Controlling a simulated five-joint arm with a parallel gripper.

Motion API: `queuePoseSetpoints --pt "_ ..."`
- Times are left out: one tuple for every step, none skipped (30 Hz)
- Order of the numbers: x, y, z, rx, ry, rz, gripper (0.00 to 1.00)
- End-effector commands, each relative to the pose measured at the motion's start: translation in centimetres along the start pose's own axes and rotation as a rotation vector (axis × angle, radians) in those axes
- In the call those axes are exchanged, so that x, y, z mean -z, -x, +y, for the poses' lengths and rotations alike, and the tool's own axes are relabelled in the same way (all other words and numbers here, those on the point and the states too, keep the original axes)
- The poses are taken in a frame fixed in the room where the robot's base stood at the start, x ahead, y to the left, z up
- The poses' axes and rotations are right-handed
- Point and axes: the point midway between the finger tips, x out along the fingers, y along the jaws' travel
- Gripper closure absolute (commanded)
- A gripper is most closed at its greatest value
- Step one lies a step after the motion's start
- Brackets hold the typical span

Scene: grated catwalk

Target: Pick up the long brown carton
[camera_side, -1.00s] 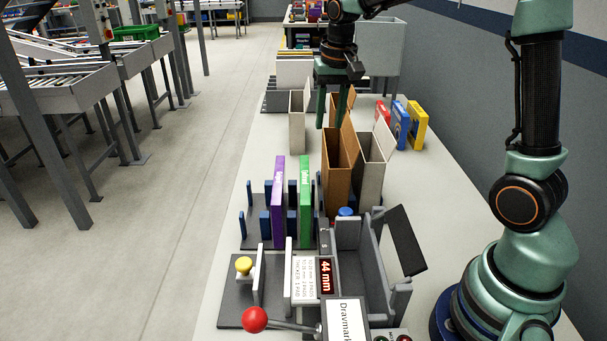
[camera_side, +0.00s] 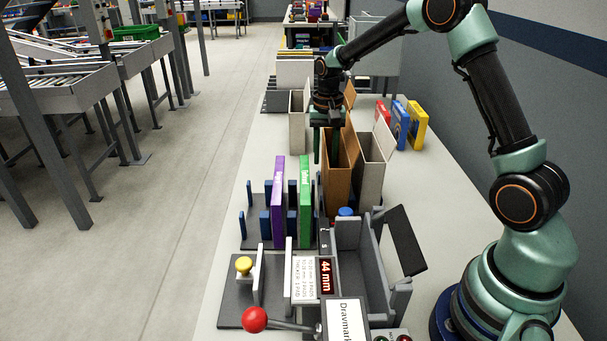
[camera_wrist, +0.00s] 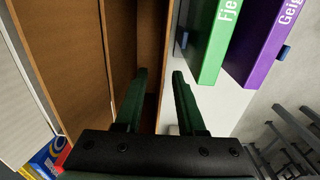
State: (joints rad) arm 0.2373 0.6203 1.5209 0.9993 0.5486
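The long brown carton (camera_side: 336,186) stands upright and open-topped on the bench, between a green box and a pale carton. In the wrist view its brown walls (camera_wrist: 119,42) and hollow inside show on the left. My gripper (camera_side: 326,158) is at the top of the carton with its fingers pointing down. The wrist view shows the gripper (camera_wrist: 157,78) open, with a gap between the fingers. The left finger appears to be inside the carton and the right finger outside, with one carton wall between them. Whether either finger touches the wall is unclear.
The green box (camera_side: 305,200) and purple box (camera_side: 278,195) stand left in a rack with blue posts. A pale open carton (camera_side: 370,172) stands close on the right. Another pale carton (camera_side: 297,125) is behind. A grey device with a display (camera_side: 327,277) is in front.

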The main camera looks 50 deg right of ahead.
Motion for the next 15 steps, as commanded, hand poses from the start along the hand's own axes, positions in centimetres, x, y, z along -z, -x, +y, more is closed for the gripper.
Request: queuePoseSetpoints --pt "-0.1 -0.5 0.0 -0.002 0.000 -0.003 0.61" --pt "-0.2 -0.8 0.0 -0.003 0.001 -0.004 0.61" --pt "-0.2 -1.4 0.0 -0.003 0.001 -0.004 0.61" --pt "-0.3 -1.8 0.0 -0.003 0.001 -0.004 0.61" --pt "-0.3 -2.3 0.0 -0.003 0.001 -0.005 0.61" --pt "-0.4 -2.9 0.0 -0.003 0.001 -0.004 0.61" --pt "-0.4 -3.3 0.0 -0.003 0.001 -0.004 0.61" --pt "-0.4 -3.7 0.0 -0.002 0.001 -0.004 0.61" --pt "-0.4 -4.2 0.0 -0.002 0.000 -0.004 0.61" --pt "-0.4 -4.5 0.0 -0.002 0.001 -0.003 0.61" --pt "-0.3 -4.7 0.0 -0.002 0.000 -0.003 0.61" --pt "-0.3 -4.9 0.0 -0.001 0.000 -0.002 0.61" --pt "-0.3 -5.0 0.0 -0.001 0.000 -0.002 0.61" --pt "-0.3 -5.1 -0.1 -0.001 0.000 -0.001 0.61" --pt "-0.3 -5.1 -0.1 -0.001 0.000 -0.001 0.61"
